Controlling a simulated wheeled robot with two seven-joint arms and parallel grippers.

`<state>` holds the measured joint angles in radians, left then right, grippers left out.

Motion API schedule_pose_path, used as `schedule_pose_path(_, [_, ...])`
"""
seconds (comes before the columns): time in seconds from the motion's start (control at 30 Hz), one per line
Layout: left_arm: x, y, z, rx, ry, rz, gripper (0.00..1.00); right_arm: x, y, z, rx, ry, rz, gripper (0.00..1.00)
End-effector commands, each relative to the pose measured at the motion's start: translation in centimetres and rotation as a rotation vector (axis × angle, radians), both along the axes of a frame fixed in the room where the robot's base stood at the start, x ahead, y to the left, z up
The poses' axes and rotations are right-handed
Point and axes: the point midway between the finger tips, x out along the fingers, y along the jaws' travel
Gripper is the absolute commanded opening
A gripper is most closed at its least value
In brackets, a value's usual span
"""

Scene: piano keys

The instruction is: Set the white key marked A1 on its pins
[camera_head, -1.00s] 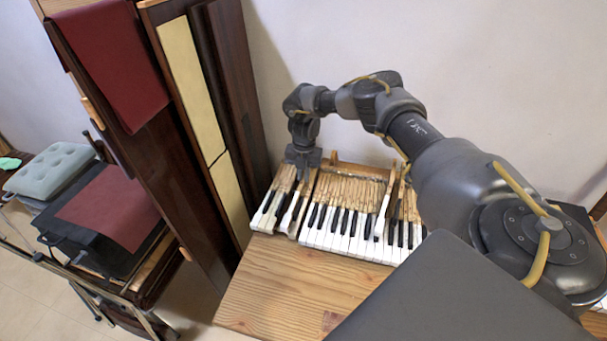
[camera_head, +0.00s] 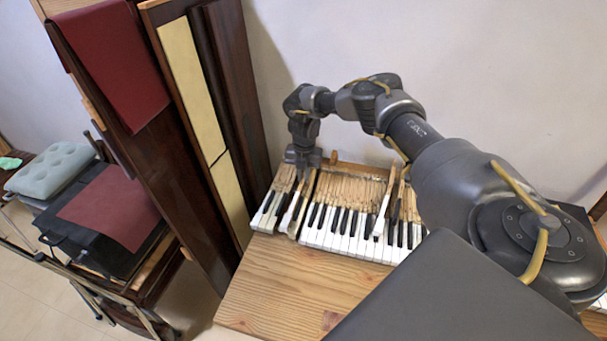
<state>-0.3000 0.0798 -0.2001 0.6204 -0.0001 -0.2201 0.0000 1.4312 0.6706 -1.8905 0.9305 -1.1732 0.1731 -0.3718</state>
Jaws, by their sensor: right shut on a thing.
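My right gripper (camera_head: 302,168) is over the back part of the keyboard near its left end. It is shut on a long wooden key (camera_head: 298,218), whose bare side shows as it slants toward the front edge. This key sits a little proud of its neighbours, beside a narrow dark gap in the row. I cannot read any mark on it, and the fingertips and the pins under it are hidden. The row of piano keys (camera_head: 345,240) lies on the wooden bench. My left gripper is out of view.
Another key (camera_head: 383,212) stands higher than the row farther right. A wooden bench top (camera_head: 265,280) is clear in front of the keys. Dark tall panels (camera_head: 235,90) stand close on the left. A dark grey panel (camera_head: 440,290) covers the lower right.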

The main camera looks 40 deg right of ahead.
Motion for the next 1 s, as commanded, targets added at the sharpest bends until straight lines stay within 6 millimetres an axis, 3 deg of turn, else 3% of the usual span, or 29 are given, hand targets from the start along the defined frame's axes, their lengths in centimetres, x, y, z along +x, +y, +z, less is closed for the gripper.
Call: schedule_pose_path(1.0, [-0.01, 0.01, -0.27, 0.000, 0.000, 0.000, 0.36, 0.02, -0.02, -0.62, -0.001, -0.001, 0.001, 0.00])
